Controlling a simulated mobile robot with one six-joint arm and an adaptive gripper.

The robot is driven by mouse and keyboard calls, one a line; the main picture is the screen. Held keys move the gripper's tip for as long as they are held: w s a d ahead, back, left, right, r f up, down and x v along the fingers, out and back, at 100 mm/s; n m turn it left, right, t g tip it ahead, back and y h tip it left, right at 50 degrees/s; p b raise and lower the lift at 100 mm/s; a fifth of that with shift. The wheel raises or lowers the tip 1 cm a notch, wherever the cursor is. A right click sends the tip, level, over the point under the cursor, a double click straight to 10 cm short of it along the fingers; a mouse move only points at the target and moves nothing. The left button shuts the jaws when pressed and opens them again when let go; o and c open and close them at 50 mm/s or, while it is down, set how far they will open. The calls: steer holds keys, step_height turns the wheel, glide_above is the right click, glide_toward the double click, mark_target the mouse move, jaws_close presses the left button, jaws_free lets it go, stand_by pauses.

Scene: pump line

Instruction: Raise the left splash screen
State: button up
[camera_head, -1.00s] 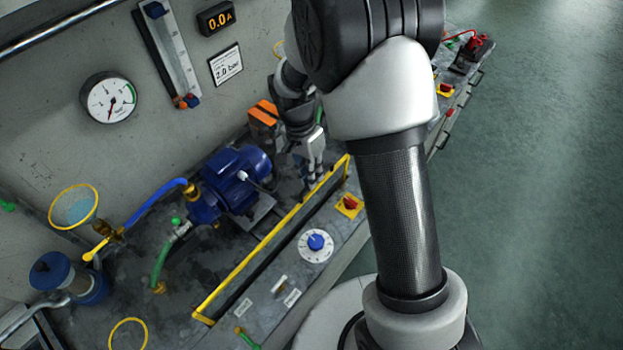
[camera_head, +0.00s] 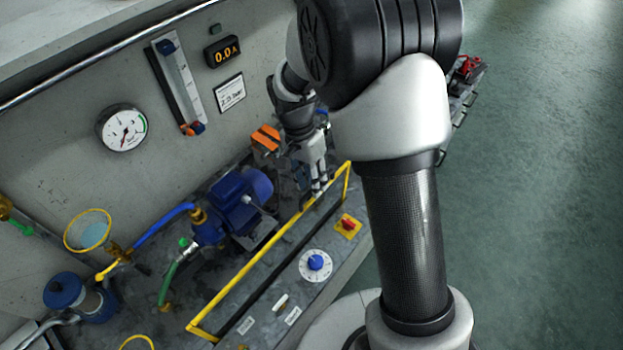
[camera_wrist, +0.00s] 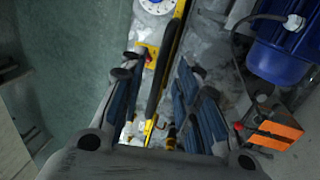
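The splash screen (camera_head: 270,246) has a yellow frame and stands along the front of the bench. Its top bar is a little above the dark slot, and a short yellow upright shows at its right end. The contact itself is small and partly hidden. My arm covers the bench to the right of the screen.
A blue motor pump (camera_head: 236,200) and an orange block (camera_head: 266,138) stand behind the screen. A blue dial (camera_head: 316,263) and a red switch (camera_head: 348,225) sit on the front panel. Hoses and a yellow-rimmed ring (camera_head: 88,230) are at the left. Open floor lies right.

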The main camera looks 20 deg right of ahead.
step_height(320, 180, up, 12)
steer(key=w+a, duration=0.1)
steer(key=w, duration=0.1)
steer(key=shift+a, duration=0.2)
steer(key=shift+f, duration=0.1)
step_height(320, 180, up, 5)
steer(key=w+p, duration=0.2)
steer(key=s+d+f+b, duration=0.1)
steer(key=f, duration=0.4)
steer(key=s+d+f+b, duration=0.1)
steer(key=f, duration=0.5)
steer(key=s+f+b, duration=0.1)
steer(key=f+b, duration=0.1)
steer(key=f, duration=0.4)
steer(key=shift+d+f, duration=0.1)
steer(key=shift+d, duration=0.3)
jaws_close()
